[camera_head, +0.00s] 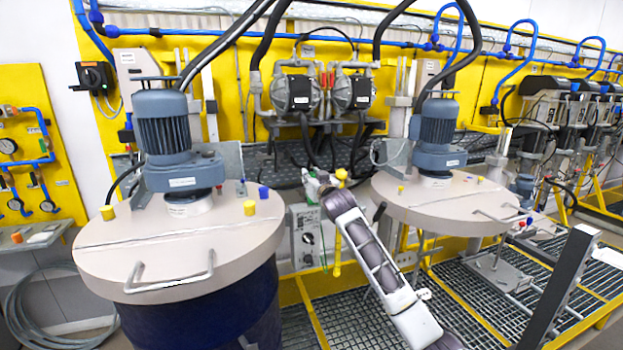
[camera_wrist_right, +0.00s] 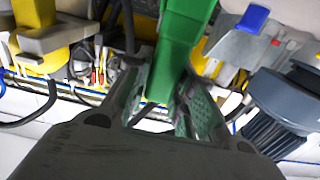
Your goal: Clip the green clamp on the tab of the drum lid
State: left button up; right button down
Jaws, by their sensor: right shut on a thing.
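My right gripper (camera_head: 322,186) is between the two drums in the head view, beside the right edge of the left drum lid (camera_head: 215,250). It is shut on the green clamp (camera_wrist_right: 182,45), which sticks out between the fingers in the right wrist view. The clamp is small and mostly hidden in the head view. The left lid carries a blue-grey motor (camera_head: 165,135) and a bent handle (camera_head: 170,278). A second drum lid (camera_head: 440,210) is to the right. I cannot make out which part is the lid's tab. My left gripper is not in view.
Yellow caps (camera_head: 250,208) and a blue cap (camera_head: 263,191) stand on the left lid near my right gripper. Behind are two pumps (camera_head: 300,92) with black hoses. A grey control box (camera_head: 306,238) sits below the gripper. Metal grating (camera_head: 465,300) covers the floor.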

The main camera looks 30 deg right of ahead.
jog(key=c, duration=1.1)
grip_release()
jog(key=shift+c, duration=0.2)
jog(key=shift+s, duration=0.1)
jog(key=v, duration=1.2)
